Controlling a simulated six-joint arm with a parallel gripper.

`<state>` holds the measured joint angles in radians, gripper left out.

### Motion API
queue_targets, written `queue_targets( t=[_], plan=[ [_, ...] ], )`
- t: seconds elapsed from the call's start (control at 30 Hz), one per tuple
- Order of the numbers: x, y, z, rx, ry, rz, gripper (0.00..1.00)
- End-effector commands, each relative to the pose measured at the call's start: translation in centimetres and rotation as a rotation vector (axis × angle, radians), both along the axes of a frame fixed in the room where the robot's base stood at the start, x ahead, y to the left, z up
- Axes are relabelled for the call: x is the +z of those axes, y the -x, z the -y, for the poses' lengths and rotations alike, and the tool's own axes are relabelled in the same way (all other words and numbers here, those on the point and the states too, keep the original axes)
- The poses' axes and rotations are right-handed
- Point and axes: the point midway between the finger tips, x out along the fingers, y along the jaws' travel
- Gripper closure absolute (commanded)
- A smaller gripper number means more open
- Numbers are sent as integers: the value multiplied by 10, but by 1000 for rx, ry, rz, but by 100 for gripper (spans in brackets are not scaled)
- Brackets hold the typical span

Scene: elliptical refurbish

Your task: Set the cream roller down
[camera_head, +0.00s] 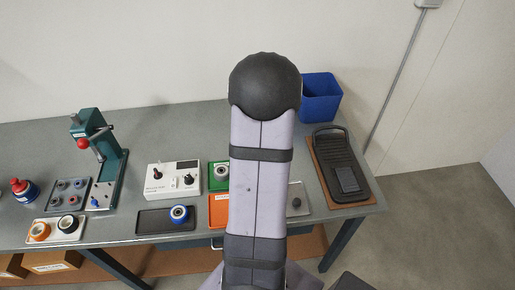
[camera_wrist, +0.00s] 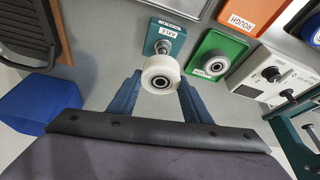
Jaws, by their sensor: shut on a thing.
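The cream roller (camera_wrist: 159,77), a pale wheel with a dark bearing hub, is held between the two blue fingers of my gripper (camera_wrist: 158,85) in the wrist view. My gripper is shut on it. In the picture the roller overlaps the near edge of a teal tray (camera_wrist: 152,40), which carries a small metal piece (camera_wrist: 165,46). I cannot tell the height of the roller above the bench. In the head view my arm hides the gripper and the cream roller.
A green tray (camera_wrist: 205,47) with a grey-hubbed part and an orange tray (camera_wrist: 262,8) marked ROUGH lie to the right. A white control box (camera_head: 173,178), a teal press (camera_head: 105,150), a dark tray (camera_head: 150,222) with a blue roller and a blue bin (camera_head: 319,98) also stand around.

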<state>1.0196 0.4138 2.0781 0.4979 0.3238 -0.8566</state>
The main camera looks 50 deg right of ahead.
Motion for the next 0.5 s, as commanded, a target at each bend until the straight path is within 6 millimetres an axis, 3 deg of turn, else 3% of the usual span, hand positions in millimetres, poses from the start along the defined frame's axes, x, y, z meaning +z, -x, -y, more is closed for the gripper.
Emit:
queue_targets(
  t=[0.27, 0.5],
  plan=[
    [-7, -8, -3, 18, 3, 2, 78],
    [1, -33, -9, 71, 5, 3, 78]
  ],
)
